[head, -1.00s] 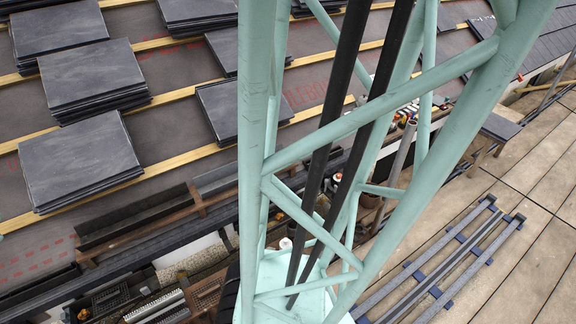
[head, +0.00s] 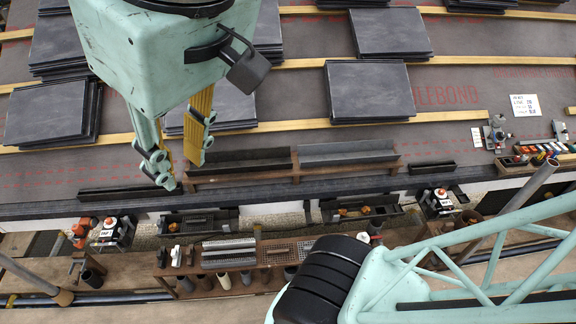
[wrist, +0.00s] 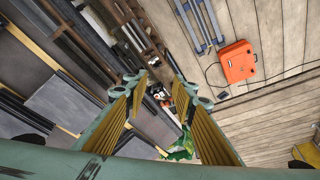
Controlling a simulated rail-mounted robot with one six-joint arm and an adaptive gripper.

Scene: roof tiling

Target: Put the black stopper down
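My gripper (head: 180,174) hangs at the upper left of the head view, below a pale green wrist housing. Its two yellow-padded fingers stand apart. In the wrist view my gripper (wrist: 160,85) is also open, with no held object visible between the fingertips. I cannot pick out the black stopper with certainty. A small dark block (head: 432,168) lies on the grey roof membrane right of the gutter rack, but I cannot tell whether it is the stopper.
A wooden rack holds a black gutter length (head: 240,158) and a grey one (head: 345,150). Slate stacks (head: 370,90) lie on the battens above. A bench (head: 205,260) with small parts runs below. An orange case (wrist: 237,62) sits on the planks in the wrist view.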

